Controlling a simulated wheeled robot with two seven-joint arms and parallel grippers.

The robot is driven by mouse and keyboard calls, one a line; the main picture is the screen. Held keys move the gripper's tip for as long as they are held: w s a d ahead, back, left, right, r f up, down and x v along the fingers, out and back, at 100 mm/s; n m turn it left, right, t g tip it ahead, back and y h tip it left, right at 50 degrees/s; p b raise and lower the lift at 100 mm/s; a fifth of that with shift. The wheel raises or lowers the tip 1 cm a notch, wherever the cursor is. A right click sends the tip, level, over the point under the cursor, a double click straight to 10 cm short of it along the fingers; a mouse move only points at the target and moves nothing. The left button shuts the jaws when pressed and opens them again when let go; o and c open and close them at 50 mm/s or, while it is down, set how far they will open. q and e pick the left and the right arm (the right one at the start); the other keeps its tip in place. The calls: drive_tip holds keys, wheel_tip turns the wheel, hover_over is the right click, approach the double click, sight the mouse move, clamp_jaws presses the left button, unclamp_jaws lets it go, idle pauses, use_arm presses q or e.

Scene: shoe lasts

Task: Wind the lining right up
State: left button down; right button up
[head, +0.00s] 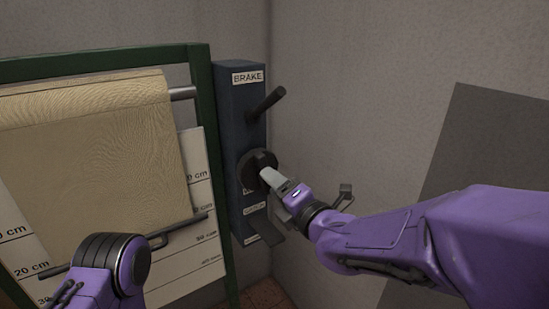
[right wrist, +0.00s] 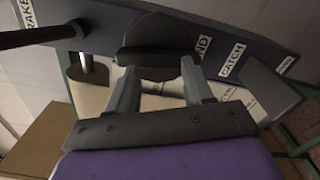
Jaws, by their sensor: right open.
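The tan lining (head: 100,160) hangs from a roller (head: 183,92) in a green frame. A dark bar (head: 180,228) runs along its lower edge, near the 20 cm and 30 cm marks of the board behind. A dark round winding knob (head: 251,168) with a raised grip (right wrist: 158,54) sits on the blue box. My right gripper (head: 268,176) is at the knob. In the right wrist view its open fingers (right wrist: 160,74) are apart beside the grip; contact is unclear. My left arm shows at lower left, but its gripper fingers do not show clearly.
The blue box (head: 236,100) carries a dark brake lever (head: 267,102) above the knob and a grey catch paddle (right wrist: 272,88) below it. A scale board (head: 205,205) stands behind the lining. A grey panel (head: 480,140) stands at right.

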sight(249, 169)
drive_tip(key=m+p, duration=0.4)
drive_tip(key=m, duration=1.6)
drive_tip(key=shift+d+r+m, duration=0.1)
drive_tip(key=shift+m, duration=0.3)
drive_tip(key=shift+x, duration=1.15)
drive_tip(key=shift+w+a, duration=0.4)
drive_tip(key=shift+w, duration=0.1)
